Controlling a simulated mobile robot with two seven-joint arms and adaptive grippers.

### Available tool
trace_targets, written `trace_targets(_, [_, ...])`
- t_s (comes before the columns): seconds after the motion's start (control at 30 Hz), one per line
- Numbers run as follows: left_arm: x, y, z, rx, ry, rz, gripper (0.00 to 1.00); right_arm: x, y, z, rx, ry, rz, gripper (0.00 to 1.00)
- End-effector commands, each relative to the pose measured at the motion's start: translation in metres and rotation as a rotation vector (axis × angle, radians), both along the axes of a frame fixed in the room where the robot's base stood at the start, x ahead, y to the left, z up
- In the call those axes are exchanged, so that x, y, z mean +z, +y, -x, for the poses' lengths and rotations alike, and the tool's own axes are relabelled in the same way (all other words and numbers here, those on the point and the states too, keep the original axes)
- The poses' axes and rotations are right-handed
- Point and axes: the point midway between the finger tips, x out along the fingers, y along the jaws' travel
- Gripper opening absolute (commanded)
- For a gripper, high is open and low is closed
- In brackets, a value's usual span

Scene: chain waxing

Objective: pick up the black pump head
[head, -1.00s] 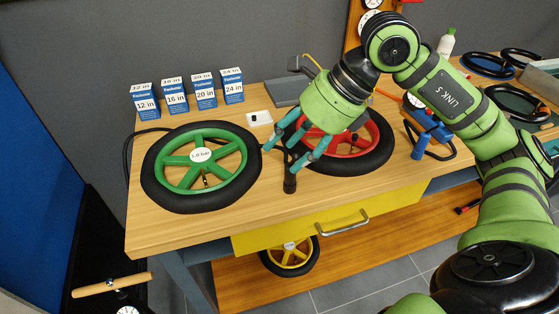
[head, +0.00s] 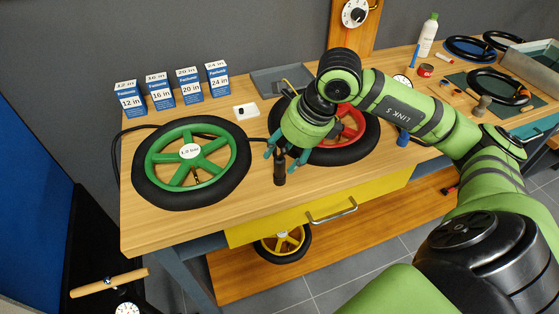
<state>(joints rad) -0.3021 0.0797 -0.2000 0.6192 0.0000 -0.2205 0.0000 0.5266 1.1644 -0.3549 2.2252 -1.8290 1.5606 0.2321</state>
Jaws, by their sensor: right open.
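The black pump head (head: 280,170) stands upright near the front of the wooden bench, between the green wheel and the red wheel. My right gripper (head: 283,157) is open just above and around its upper part, with teal fingers on both sides of it. The fingers partly cover its top, and I cannot tell whether they touch it. My left gripper is not in view.
The green-rimmed wheel (head: 161,167) lies to the left, and the red-rimmed wheel (head: 351,127) lies behind my gripper. The bench (head: 235,222) is clear in front.

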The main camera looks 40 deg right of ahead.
Motion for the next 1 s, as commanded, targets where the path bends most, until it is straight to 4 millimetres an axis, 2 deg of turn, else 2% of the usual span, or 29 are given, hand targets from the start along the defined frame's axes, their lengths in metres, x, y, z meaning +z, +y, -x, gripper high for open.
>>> trace_targets(0.17, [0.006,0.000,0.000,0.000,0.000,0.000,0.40,-0.016,0.003,-0.006,-0.001,0.000,0.000,0.52])
trace_targets(0.4, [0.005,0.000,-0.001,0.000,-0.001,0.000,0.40,-0.018,0.003,-0.007,0.000,0.000,0.001,0.52])
trace_targets(0.47, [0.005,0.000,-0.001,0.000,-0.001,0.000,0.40,-0.018,0.003,-0.006,0.000,0.000,0.001,0.28])
trace_targets(0.53, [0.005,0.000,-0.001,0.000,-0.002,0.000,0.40,-0.017,0.003,-0.007,0.000,0.000,0.001,0.00])
trace_targets(1.0, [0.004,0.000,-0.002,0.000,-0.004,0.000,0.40,-0.014,0.003,-0.007,-0.002,-0.005,0.000,0.00])
